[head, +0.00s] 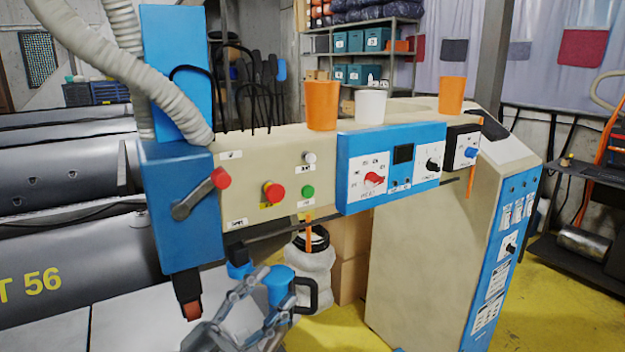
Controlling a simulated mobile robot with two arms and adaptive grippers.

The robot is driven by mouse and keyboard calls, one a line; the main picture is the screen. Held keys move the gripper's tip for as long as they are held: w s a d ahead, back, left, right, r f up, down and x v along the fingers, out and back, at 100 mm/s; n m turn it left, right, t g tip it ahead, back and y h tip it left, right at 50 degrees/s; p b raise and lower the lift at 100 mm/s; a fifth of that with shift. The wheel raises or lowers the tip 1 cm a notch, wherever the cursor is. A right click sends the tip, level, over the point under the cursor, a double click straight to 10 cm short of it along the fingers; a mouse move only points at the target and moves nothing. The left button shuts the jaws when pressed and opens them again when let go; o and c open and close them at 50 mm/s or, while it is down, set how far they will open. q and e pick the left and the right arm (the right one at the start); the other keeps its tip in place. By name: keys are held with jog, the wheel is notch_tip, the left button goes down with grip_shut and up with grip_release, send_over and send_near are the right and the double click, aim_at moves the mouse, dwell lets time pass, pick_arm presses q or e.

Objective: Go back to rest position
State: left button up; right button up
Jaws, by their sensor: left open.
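My left gripper (248,312) is low in the head view, left of the middle, in front of the beige and blue machine (255,165). Its grey linked fingers are spread open, and I see nothing held between them. A blue rounded part (279,284) shows right by the fingers; I cannot tell whether they touch it. My right gripper is not in view.
Orange cups (322,105) and a white cup (370,107) stand on the machine's top. Its panel has a red button (273,192) and a lever (200,195). A white canister (315,262) stands behind my gripper. Grey boat tubes (60,230) lie left. Yellow floor (560,300) is open right.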

pick_arm(q)
jog(key=w+a+f+n+t+y, duration=0.2)
jog(key=a+f+n+t+y, duration=0.2)
jog(key=a+f+n+y, duration=0.85)
jog(key=s+a+f+n+g+y, duration=0.3)
jog(key=s+f+n+g+y, duration=0.1)
jog(key=f+n+g+y, duration=0.15)
jog(key=s+d+f+n+g+h, duration=0.1)
jog(key=s+d+f+n+g, duration=0.1)
jog(key=s+f+g, duration=1.35)
jog(key=s+f+t, duration=0.2)
jog(key=s+f, duration=0.2)
jog(key=f, duration=1)
jog(key=s+f+t, duration=0.1)
jog(key=s+f, duration=0.2)
jog(key=f, duration=1.1)
jog(key=s+a+f+g, duration=0.1)
jog(key=s+a+f, duration=0.2)
jog(key=s+f, duration=1.2)
jog(key=shift+s+a+f+m, duration=0.2)
jog(key=shift+s+f+m, duration=0.15)
jog(key=shift+s, duration=0.65)
